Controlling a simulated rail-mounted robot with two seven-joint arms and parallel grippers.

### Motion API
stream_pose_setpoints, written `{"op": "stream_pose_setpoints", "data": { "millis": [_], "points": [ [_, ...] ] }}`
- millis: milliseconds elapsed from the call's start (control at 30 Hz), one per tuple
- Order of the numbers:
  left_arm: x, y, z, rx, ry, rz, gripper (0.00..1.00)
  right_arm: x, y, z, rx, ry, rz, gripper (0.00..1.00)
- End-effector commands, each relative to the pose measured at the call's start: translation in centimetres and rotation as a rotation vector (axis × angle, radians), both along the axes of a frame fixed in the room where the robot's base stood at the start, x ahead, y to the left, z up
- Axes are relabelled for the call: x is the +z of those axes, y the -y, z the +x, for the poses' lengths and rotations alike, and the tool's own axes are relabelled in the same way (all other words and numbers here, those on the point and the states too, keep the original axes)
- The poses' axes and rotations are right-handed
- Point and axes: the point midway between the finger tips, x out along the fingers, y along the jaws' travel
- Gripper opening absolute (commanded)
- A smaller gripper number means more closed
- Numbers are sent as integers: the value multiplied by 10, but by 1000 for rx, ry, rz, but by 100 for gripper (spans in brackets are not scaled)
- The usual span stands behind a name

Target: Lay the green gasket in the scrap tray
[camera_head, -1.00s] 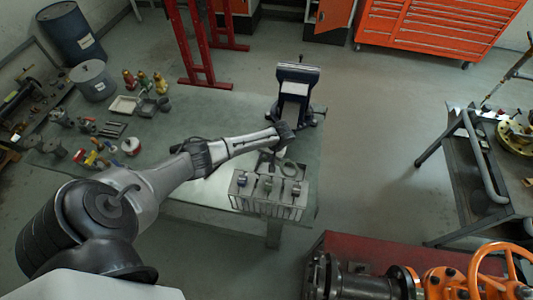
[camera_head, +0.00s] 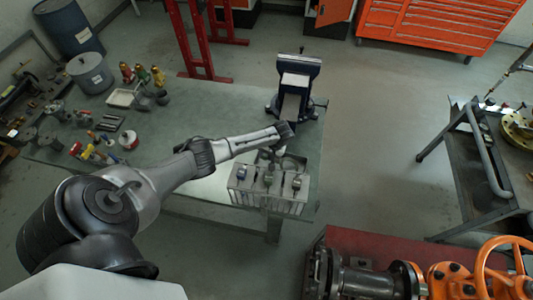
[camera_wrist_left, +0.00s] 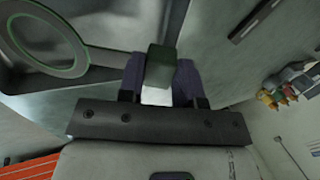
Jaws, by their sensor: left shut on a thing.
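The gasket (camera_wrist_left: 48,42) is a flat grey ring with green edging and a straight tab, at the left of the left wrist view. My left gripper (camera_wrist_left: 160,80) is shut on a dark green block at the tab's end, so the ring sticks out to one side. In the head view my left gripper (camera_head: 272,154) hangs at the table's right part, above the far side of a grey slotted rack. The ring is small and partly hidden there. A pale shallow tray (camera_head: 121,97) lies on the table at left; I cannot tell if it is the scrap tray.
The grey rack (camera_head: 240,196) holds several small parts at the table's front edge. A blue vise (camera_head: 296,84) stands close behind my gripper. Bottles, a drum and small tools crowd the table's left. The table middle (camera_head: 215,110) is clear. An orange-wheeled valve (camera_head: 470,280) is at lower right.

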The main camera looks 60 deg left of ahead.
Motion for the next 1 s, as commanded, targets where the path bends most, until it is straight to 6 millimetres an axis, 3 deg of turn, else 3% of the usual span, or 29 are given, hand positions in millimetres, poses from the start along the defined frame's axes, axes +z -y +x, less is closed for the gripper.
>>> {"op": "stream_pose_setpoints", "data": {
  "millis": [67, 100, 367, 733, 1000],
  "points": [
    [0, 0, 0, 0, 0, 0, 4, 0, 0, 0, 0, 0, 0, 34],
    [0, 0, 0, 0, 0, 0, 36, 0, 0, 0, 0, 0, 0, 34],
    [0, 0, 0, 0, 0, 0, 61, 0, 1, 0, 3, 1, -4, 34],
    [8, 2, 2, -1, 2, -1, 62, 2, 3, 0, 7, 1, -11, 34],
    [53, 12, 14, -1, 3, 0, 62, 8, 2, 0, 5, 1, -8, 34]
  ]
}}
